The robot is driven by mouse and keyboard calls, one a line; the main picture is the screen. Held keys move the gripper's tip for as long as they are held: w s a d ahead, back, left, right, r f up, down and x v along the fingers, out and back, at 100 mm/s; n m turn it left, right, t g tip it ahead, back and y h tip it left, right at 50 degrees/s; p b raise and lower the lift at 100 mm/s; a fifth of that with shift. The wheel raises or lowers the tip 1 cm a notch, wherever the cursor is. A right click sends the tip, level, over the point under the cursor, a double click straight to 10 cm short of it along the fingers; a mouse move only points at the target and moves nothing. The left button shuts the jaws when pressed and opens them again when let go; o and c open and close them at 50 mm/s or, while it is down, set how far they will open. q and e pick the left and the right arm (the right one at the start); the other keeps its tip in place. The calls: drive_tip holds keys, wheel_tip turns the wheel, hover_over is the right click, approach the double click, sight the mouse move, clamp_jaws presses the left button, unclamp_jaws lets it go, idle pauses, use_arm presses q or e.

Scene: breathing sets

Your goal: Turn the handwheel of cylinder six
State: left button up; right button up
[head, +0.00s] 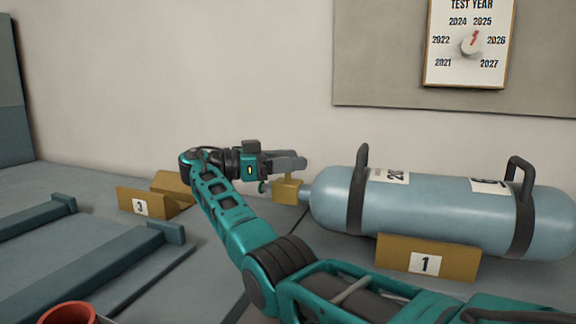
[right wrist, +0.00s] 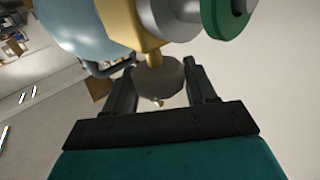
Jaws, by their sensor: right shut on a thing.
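A blue-grey gas cylinder (head: 440,208) lies on its side at the right in the head view, its brass valve (head: 287,191) pointing left. Its white labels are only partly readable, so I cannot confirm its number. In the right wrist view the brass valve (right wrist: 120,22) carries a round grey handwheel (right wrist: 176,82) on a short stem. My right gripper (head: 292,162) is at the valve, and its two fingers (right wrist: 162,84) stand on either side of the handwheel, shut on it. The gripper hides the handwheel in the head view. My left gripper is not in view.
A yellow "1" plate (head: 430,258) stands in front of the cylinder, and a yellow "3" plate (head: 145,204) stands farther left. Two black carrying straps (head: 357,200) with raised handles circle the cylinder. A test-year dial (head: 470,44) hangs on the wall. A red cup-like object (head: 68,312) is at front left.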

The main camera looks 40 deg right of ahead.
drive_tip(key=shift+f+m+g+y+b, duration=0.1)
drive_tip(key=shift+m+g+y+b, duration=0.45)
drive_tip(key=shift+g, duration=0.25)
idle(0.4)
drive_tip(key=o, duration=0.7)
drive_tip(key=shift+o, duration=1.3)
